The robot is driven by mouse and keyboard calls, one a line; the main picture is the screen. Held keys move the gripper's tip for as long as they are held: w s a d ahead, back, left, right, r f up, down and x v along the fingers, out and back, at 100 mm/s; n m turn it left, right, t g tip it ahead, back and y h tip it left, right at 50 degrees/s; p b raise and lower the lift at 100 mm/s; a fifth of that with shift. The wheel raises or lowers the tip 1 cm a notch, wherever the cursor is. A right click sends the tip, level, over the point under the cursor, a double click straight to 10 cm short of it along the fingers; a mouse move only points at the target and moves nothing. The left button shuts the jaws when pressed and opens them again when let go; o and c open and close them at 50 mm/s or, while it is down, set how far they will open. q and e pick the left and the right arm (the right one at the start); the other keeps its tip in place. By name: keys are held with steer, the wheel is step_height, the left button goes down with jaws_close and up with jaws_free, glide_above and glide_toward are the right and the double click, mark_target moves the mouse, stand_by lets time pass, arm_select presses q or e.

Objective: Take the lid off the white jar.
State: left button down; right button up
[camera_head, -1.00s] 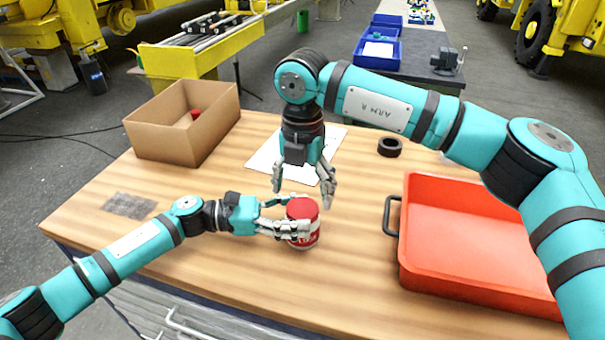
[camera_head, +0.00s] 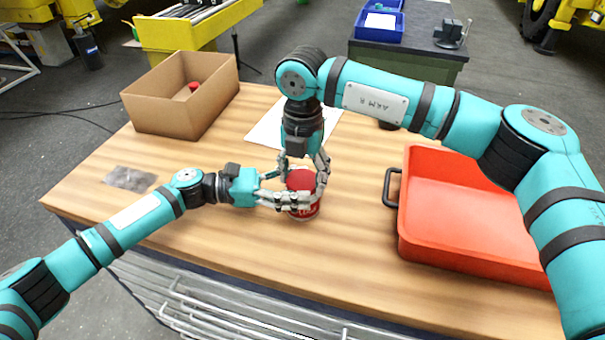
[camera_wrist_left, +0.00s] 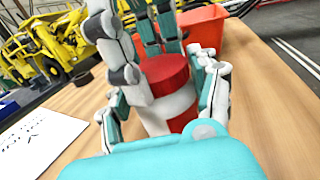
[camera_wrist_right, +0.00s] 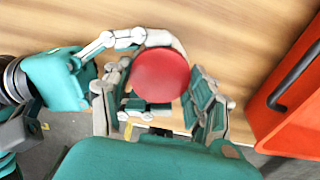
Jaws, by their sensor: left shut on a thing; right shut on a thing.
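The jar (camera_head: 306,210) stands upright on the wooden table, white and red with a red lid (camera_head: 302,180) on top. My left gripper (camera_head: 288,198) is shut around the jar's body from the left. The left wrist view shows its fingers on both sides of the white and red body (camera_wrist_left: 160,112). My right gripper (camera_head: 304,172) points down from above and is shut on the red lid. In the right wrist view its fingers flank the round lid (camera_wrist_right: 160,75). The lid appears seated on the jar; fingers hide part of the rim.
An orange-red tray (camera_head: 410,215) with a dark handle stands to the right. An open cardboard box (camera_head: 165,115) holding a red thing (camera_head: 194,87) is at the back left. A white sheet (camera_head: 265,132) lies behind the jar and a grey mesh piece (camera_head: 130,178) at left. The front table is clear.

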steer(key=shift+c, duration=1.4)
steer(key=n, duration=0.9)
steer(key=shift+n, duration=0.3)
steer(key=o, duration=1.3)
steer(key=shift+r, duration=0.1)
